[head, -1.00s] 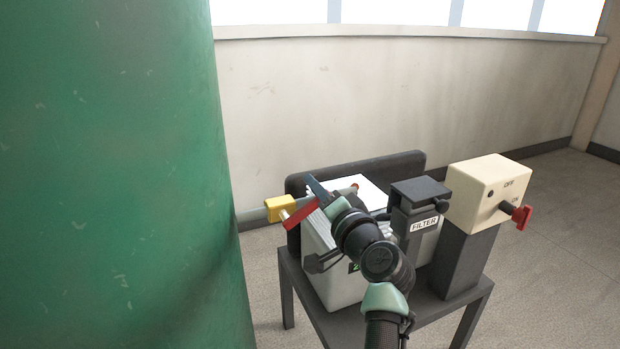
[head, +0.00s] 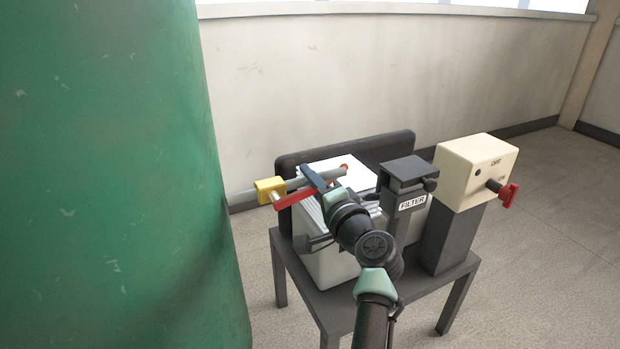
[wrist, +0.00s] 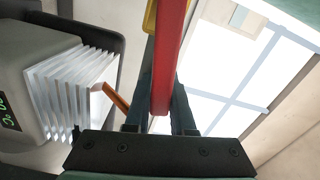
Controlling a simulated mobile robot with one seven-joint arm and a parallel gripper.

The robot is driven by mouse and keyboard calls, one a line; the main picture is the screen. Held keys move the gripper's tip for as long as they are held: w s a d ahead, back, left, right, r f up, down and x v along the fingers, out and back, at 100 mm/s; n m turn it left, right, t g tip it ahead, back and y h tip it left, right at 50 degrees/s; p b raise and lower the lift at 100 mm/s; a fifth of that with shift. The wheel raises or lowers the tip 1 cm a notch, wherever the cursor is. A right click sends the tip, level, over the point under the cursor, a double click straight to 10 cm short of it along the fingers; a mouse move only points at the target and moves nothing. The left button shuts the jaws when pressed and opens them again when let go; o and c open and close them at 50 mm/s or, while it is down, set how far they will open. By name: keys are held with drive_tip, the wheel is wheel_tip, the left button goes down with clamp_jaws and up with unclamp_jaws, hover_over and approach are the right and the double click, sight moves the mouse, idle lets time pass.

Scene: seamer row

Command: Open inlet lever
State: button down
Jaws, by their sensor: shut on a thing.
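The inlet lever (head: 294,199) is a red bar at a yellow valve body (head: 268,188) on a grey pipe. It slants up to the right in the head view. My gripper (head: 318,182) is shut on the lever near its right end. In the wrist view the red lever (wrist: 168,65) runs between the two dark fingers of my gripper (wrist: 160,115), with the yellow valve body (wrist: 150,16) beyond. The fingers and wrist hide the lever's tip in the head view.
A large green cylinder (head: 110,180) fills the left. Behind my wrist stands a grey machine with white plates (head: 345,172). To its right are a box labelled FILTER (head: 408,185) and a cream switch box (head: 470,165) with a red knob (head: 508,195), on a dark table (head: 425,300).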

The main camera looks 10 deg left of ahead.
drive_tip(key=shift+f, duration=0.1)
drive_tip(key=c, duration=0.8)
unclamp_jaws()
drive_tip(key=shift+o, duration=0.2)
drive_tip(key=p+v, duration=0.3)
drive_tip(key=v, duration=1)
drive_tip(key=shift+p, duration=0.3)
